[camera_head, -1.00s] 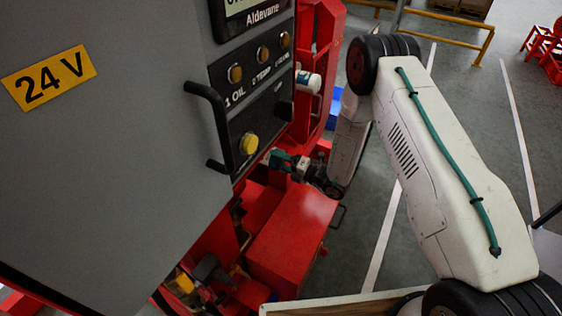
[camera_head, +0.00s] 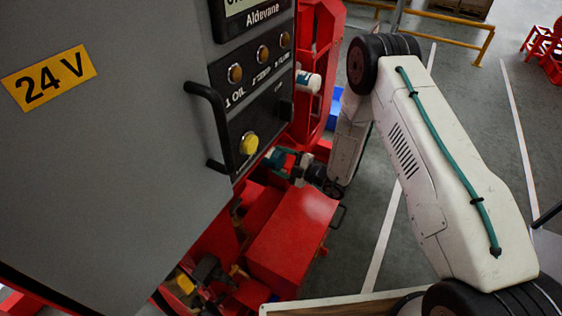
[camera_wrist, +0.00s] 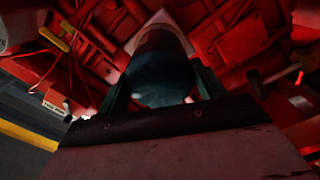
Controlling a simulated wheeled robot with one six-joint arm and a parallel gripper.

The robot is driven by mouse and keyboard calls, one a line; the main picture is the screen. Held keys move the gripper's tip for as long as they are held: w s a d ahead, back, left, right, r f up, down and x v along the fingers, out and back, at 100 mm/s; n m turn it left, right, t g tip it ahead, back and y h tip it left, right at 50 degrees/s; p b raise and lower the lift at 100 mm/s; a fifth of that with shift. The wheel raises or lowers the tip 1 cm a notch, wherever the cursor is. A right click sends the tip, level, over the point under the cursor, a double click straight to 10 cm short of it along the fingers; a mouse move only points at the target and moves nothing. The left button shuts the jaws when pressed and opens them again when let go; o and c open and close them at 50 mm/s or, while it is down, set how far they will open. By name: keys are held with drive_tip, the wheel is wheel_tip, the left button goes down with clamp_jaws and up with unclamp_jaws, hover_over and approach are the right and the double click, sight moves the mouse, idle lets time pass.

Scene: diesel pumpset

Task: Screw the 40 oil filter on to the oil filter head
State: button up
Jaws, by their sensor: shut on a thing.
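In the wrist view a dark teal, round-ended cylinder (camera_wrist: 160,77), which I take for the oil filter, stands between my gripper's (camera_wrist: 162,88) two green fingers. The fingers are shut on its sides, and its far end points into the red machinery. In the head view my gripper (camera_head: 288,163) is low beside the grey cabinet, above the red box. Part of the held filter shows there as a small teal shape (camera_head: 272,157) near the cabinet's lower edge. The oil filter head cannot be made out, and whether the filter touches it cannot be told.
The grey control cabinet (camera_head: 110,150), with a black handle (camera_head: 208,125), fills the left. A red box (camera_head: 292,240) lies below my gripper. A white cylinder (camera_head: 308,81) sits on the red frame above. Open floor (camera_head: 450,120) lies to the right.

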idle(0.3)
drive_tip(key=m, duration=0.9)
drive_tip(key=shift+r, duration=0.1)
drive_tip(key=o, duration=1.2)
drive_tip(key=shift+o, duration=0.2)
